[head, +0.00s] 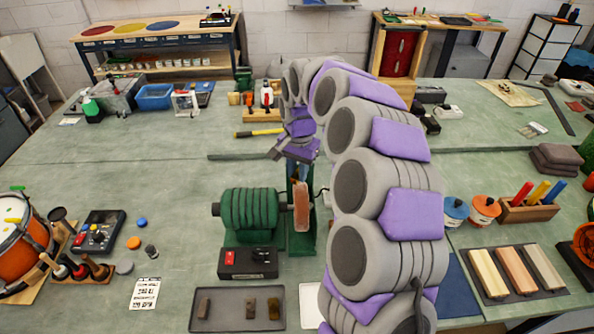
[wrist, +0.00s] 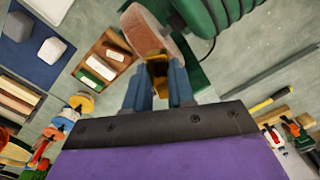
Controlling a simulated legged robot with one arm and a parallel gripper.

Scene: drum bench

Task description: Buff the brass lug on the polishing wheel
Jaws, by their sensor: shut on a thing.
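My gripper (wrist: 158,88) is shut on the brass lug (wrist: 157,70), which shows as a small gold piece between the two blue-grey fingers. The polishing wheel (wrist: 146,32), a tan-pink disc, is just beyond the lug in the wrist view. The lug overlaps the wheel's edge there; I cannot tell whether they touch. In the head view the wheel (head: 301,206) stands upright at the right end of the green motor (head: 248,208). My purple wrist is above and behind the wheel there, and the lug cannot be made out.
A black switch box (head: 248,262) with a red button sits before the motor. A grey tray (head: 270,292) with several small pieces lies in front. A yellow-handled tool (head: 258,133) lies behind. A drum (head: 20,240) stands at left.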

